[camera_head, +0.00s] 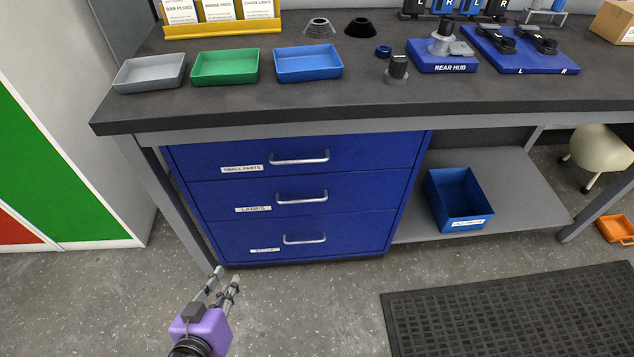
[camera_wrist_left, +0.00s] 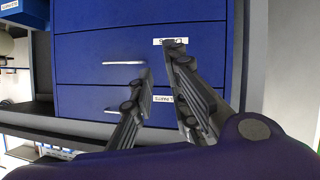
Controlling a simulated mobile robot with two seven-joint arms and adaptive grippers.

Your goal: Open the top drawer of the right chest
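One blue chest of three drawers stands under the workbench in the head view; no second chest shows. Its top drawer (camera_head: 362,150), labelled SMALL PARTS, is shut and has a silver bar handle (camera_head: 300,158). My left gripper (camera_head: 227,276) is open and empty, low in front of the chest's left side and apart from it. In the left wrist view the chest appears upside down: the top drawer (camera_wrist_left: 78,100) and its handle (camera_wrist_left: 108,112) lie low, partly hidden by the gripper's fingers (camera_wrist_left: 160,62). My right gripper is not in view.
The workbench top (camera_head: 330,105) overhangs the chest. Trays in grey, green (camera_head: 225,67) and blue stand on it. A grey bench leg (camera_head: 170,205) rises left of the chest. A blue bin (camera_head: 458,195) sits on the right shelf. A black mat (camera_head: 520,310) lies on the floor.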

